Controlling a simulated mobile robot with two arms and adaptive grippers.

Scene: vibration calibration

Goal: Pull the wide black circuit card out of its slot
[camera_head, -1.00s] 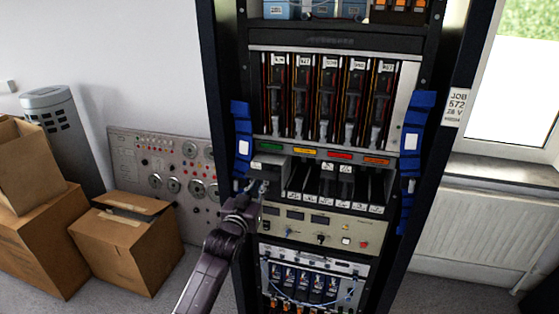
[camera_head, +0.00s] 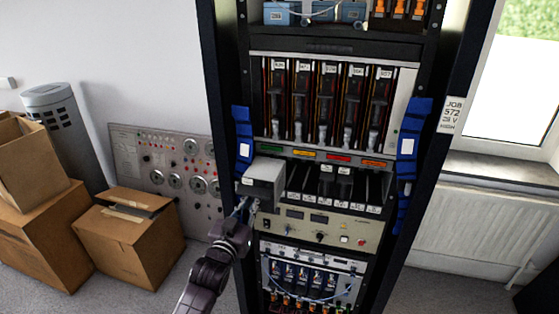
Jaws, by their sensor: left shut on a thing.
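The wide circuit card (camera_head: 264,171) is a thick block with a grey top and a darker front, at the left end of the lower card row. It sticks well out toward me, past the front of the narrower cards. Whether its rear end is still inside the slot is hidden. My left gripper (camera_head: 248,207) is shut on the lower front of the card, and my arm comes up from below. My right gripper is not in view.
Narrow black cards (camera_head: 345,190) stand to the right in the same rack row. A beige instrument panel (camera_head: 330,229) lies just below. Blue straps (camera_head: 242,150) hang on both rack posts. Cardboard boxes (camera_head: 128,240) stand on the floor at left.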

